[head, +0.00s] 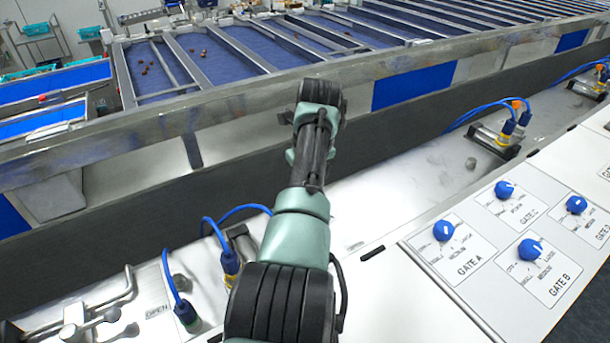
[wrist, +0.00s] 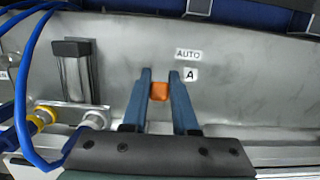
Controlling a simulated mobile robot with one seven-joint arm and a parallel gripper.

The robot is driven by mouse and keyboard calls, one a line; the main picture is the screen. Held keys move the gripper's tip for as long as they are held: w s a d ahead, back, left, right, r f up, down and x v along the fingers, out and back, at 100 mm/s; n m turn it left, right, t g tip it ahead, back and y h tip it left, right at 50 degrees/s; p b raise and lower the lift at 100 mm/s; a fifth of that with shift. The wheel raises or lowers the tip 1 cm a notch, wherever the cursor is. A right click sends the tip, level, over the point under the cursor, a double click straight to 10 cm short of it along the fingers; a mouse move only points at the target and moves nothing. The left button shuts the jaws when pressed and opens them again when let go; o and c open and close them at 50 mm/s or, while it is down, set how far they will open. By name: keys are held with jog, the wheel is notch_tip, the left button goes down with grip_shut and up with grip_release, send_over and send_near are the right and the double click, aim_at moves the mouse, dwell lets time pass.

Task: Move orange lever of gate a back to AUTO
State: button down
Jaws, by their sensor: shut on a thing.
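The orange lever (wrist: 159,91) of gate A shows in the wrist view as a small block between the two blue fingers of my gripper (wrist: 160,80). My gripper is shut on the lever. A label reading AUTO (wrist: 188,54) is on the metal panel just above and to the right of the lever, with a label A (wrist: 191,74) below it. In the head view my arm hides the lever, and my fingertips cannot be made out there.
A cylinder (wrist: 75,72) with blue hoses and a yellow fitting (wrist: 42,117) stands left of my gripper. In the head view, a white control panel (head: 480,305) with blue knobs, including the GATE A knob (head: 443,230), lies at the right. Sorting lanes are behind.

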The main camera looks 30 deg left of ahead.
dwell(0.5)
jog(key=c, duration=0.7)
grip_release()
jog(key=shift+a, duration=0.1)
jog(key=shift+r+b, duration=0.3)
jog(key=shift+r, duration=0.25)
jog(key=shift+b+v, duration=0.75)
jog(key=shift+v, duration=5.2)
jog(key=shift+w+a, duration=0.1)
